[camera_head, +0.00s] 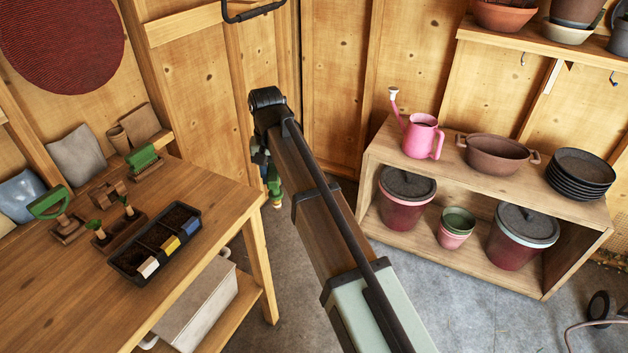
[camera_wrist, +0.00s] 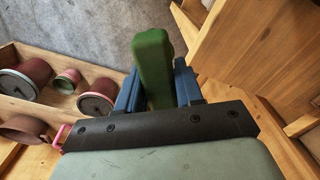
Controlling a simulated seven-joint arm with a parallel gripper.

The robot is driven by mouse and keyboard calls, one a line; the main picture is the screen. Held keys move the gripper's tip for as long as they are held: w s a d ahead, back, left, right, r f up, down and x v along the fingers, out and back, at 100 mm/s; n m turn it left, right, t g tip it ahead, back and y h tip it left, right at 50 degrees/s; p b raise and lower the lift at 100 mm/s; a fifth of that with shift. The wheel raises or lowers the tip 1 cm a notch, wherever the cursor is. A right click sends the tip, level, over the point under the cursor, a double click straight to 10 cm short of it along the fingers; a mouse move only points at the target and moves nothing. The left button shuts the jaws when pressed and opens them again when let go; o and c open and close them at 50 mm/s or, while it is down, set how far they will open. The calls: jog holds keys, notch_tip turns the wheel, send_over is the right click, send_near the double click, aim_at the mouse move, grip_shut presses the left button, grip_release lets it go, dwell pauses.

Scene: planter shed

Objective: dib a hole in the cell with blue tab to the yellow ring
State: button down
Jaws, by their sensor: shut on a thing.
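My gripper (camera_head: 263,168) is shut on a green-handled tool, the dibber (camera_head: 274,187), held in the air to the right of the bench, above the floor. A small yellow band shows near its lower end; its tip is hard to make out. In the wrist view the green handle (camera_wrist: 153,62) sits between my gripper's blue fingers (camera_wrist: 155,88). The black cell tray (camera_head: 129,277) lies on the bench, with dark soil in its cells. It has a white tab (camera_head: 148,267), a yellow tab (camera_head: 170,244) and a blue tab (camera_head: 190,226), blue at the far right end.
Green-handled blocks (camera_head: 48,204) (camera_head: 143,160) and sacks (camera_head: 77,155) are further back. A low shelf (camera_head: 375,152) with pots and a pink watering can (camera_head: 422,137) stands at right. Open floor lies between.

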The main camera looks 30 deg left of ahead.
jog(key=s+a+r+n, duration=0.1)
jog(key=s+a+r, duration=0.2)
jog(key=s+a, duration=0.6)
jog(key=s+a+r+n, duration=0.1)
jog(key=s+a+r, duration=0.3)
jog(key=s+a, duration=0.5)
jog(key=shift+s+r+n, duration=0.2)
jog(key=shift+s+n, duration=0.2)
jog(key=shift+s, duration=0.2)
jog(key=shift+f, duration=0.8)
